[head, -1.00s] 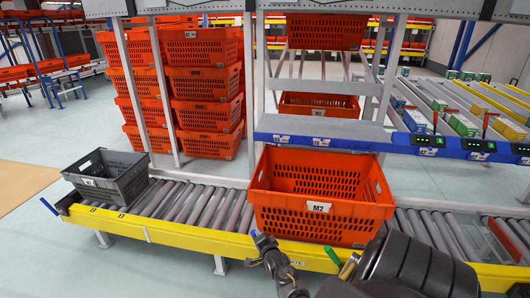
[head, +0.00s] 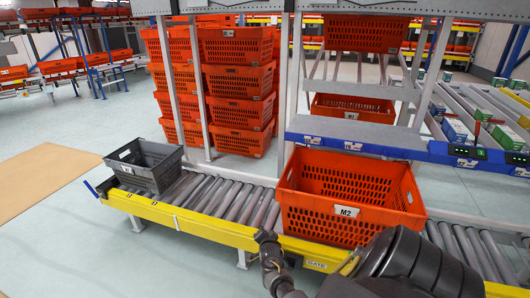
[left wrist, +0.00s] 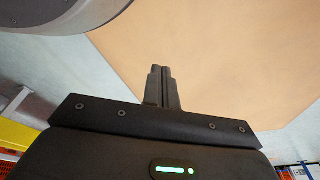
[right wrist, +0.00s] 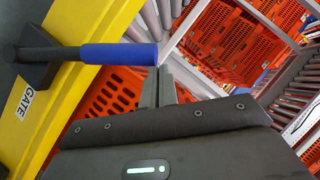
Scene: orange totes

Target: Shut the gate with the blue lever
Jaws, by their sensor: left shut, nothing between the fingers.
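The blue lever (right wrist: 118,56) shows in the right wrist view as a blue grip on a black arm fixed to a yellow beam (right wrist: 62,105). A white GATE label (right wrist: 25,102) sits on this beam and also shows in the head view (head: 316,265). My right gripper (right wrist: 160,68) looks shut, its tips at the end of the blue grip; I cannot tell whether they touch it. In the head view my right gripper (head: 264,236) is at the beam, left of the label. My left gripper (left wrist: 163,68) is shut and empty over the floor.
An orange M2 tote (head: 346,211) stands on the roller conveyor (head: 215,203) behind the beam. A grey tote (head: 148,164) is at its left end, near another blue bar (head: 91,189). Stacked orange totes (head: 238,110) stand behind.

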